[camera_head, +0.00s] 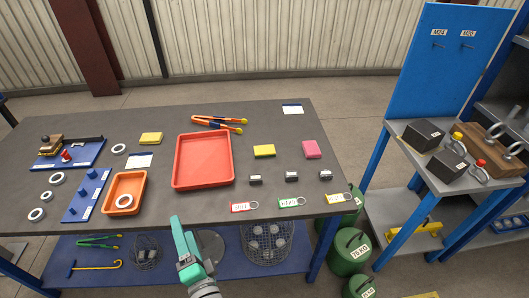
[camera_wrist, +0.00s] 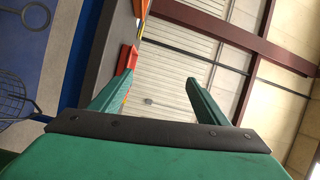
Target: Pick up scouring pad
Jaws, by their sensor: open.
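Three pad-like blocks lie on the dark grey table (camera_head: 270,118) in the head view. One is a yellow block (camera_head: 151,138) at the left, one is a yellow block with a darker edge (camera_head: 264,151) right of the red tray, and one is a pink block (camera_head: 312,149) further right. I cannot tell for sure which is the scouring pad. My gripper (camera_head: 178,225) is at the table's front edge, below the red tray, apart from all three blocks. In the wrist view my gripper (camera_wrist: 152,92) is open and empty, and no pad is visible there.
Orange-handled pliers (camera_head: 218,124) lie behind. A blue-framed rack (camera_head: 379,180) stands right.

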